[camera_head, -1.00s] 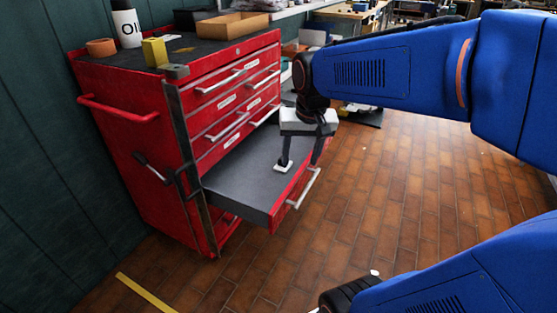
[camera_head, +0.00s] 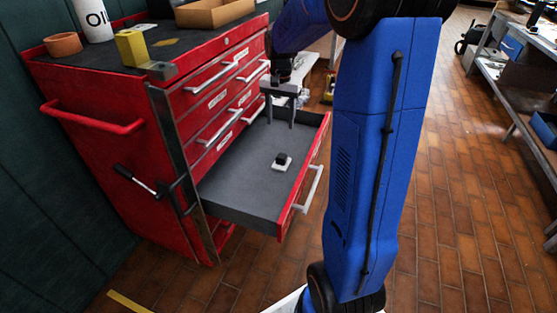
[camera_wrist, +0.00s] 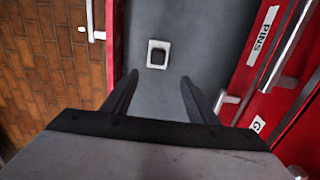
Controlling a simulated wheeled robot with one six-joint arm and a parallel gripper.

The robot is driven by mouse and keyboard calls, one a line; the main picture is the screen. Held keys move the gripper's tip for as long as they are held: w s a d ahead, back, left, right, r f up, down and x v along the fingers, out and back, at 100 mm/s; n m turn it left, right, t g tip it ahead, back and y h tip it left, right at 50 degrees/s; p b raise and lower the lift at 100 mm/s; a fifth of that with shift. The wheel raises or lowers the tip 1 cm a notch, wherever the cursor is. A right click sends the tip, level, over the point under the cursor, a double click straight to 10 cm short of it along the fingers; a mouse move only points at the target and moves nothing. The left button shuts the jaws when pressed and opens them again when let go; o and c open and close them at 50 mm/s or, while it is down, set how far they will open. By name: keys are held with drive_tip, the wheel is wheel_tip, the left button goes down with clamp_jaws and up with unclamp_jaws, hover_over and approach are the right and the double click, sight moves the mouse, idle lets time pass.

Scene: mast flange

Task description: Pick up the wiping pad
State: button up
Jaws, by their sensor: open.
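The wiping pad, a small white plate with a black block grip on top (camera_head: 282,161), lies flat on the grey floor of the open drawer (camera_head: 240,190). It also shows in the wrist view (camera_wrist: 158,54), just beyond and roughly between my fingertips. My gripper (camera_head: 281,124) is open and empty, fingers pointing down over the far part of the drawer. In the wrist view my gripper (camera_wrist: 158,77) has its two dark fingers spread, with only drawer floor between them. The pad is apart from both fingers and in full view.
The red tool cabinet (camera_head: 90,150) stands at left, with closed drawers above the open one. On its top are a yellow block (camera_head: 130,47), an orange ring (camera_head: 63,44), a white can (camera_head: 93,18) and a cardboard tray (camera_head: 214,12).

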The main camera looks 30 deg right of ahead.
hover_over(282, 156)
drive_tip(key=f, duration=1.2)
drive_tip(key=shift+w+a, duration=0.1)
drive_tip(key=shift+w, duration=0.25)
drive_tip(key=shift+s+f, duration=0.2)
drive_tip(key=shift+f, duration=2.45)
drive_tip(key=c, duration=0.7)
